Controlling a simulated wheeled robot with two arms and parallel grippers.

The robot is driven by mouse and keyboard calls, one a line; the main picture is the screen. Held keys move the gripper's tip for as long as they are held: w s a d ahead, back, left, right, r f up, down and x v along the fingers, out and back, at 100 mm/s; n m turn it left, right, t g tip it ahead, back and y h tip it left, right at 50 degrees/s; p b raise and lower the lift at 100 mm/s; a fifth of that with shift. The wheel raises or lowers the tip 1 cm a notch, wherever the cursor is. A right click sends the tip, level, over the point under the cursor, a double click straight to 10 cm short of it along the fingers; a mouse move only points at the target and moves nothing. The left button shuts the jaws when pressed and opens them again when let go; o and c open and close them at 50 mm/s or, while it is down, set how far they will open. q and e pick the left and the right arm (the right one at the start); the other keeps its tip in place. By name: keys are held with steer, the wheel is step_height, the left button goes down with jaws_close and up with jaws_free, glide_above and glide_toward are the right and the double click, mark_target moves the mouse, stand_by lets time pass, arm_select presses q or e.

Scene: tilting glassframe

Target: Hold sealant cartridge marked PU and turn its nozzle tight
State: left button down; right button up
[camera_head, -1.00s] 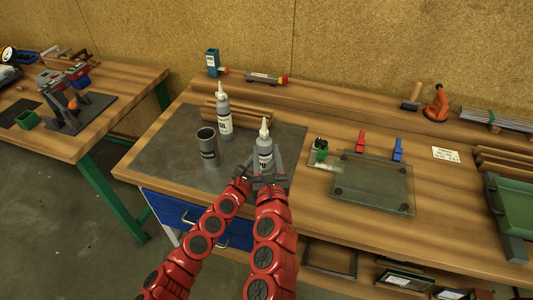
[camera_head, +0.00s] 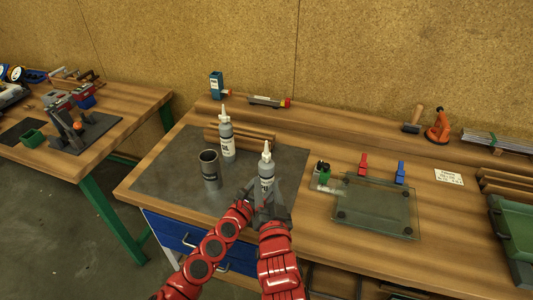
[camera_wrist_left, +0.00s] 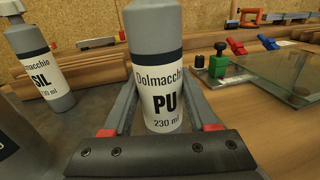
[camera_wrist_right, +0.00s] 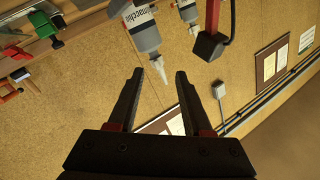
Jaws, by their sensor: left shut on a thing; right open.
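The PU sealant cartridge (camera_head: 266,172) is a grey bottle with a white label and white nozzle, upright at the front of the grey mat. My left gripper (camera_head: 252,192) is shut around its lower body; the left wrist view shows the PU label (camera_wrist_left: 162,95) between the fingers (camera_wrist_left: 160,125). My right gripper (camera_head: 274,208) is close by, partly merged with the left one in the head view. In the right wrist view its open, empty fingers (camera_wrist_right: 158,75) point toward the cartridge's nozzle (camera_wrist_right: 158,66), which is beyond their tips.
A SIL cartridge (camera_head: 227,142) and a grey cup (camera_head: 209,170) stand on the mat (camera_head: 165,180) to the left. A glass pane (camera_head: 377,210) with a green block (camera_head: 323,176) lies to the right. Wooden strips (camera_head: 245,134) lie behind.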

mark_target(267, 159)
steer(key=w+n, duration=0.1)
steer(key=w, duration=0.2)
steer(key=w+r+n, duration=0.1)
steer(key=w+n, duration=0.1)
steer(key=w, duration=0.2)
steer(key=w+n, duration=0.2)
steer(key=w, duration=0.2)
steer(key=shift+w+a+r+t+h, duration=0.1)
steer(key=shift+w+r+t+h, duration=0.15)
steer(key=shift+t+h, duration=0.05)
steer(key=shift+c, duration=0.3)
jaws_close()
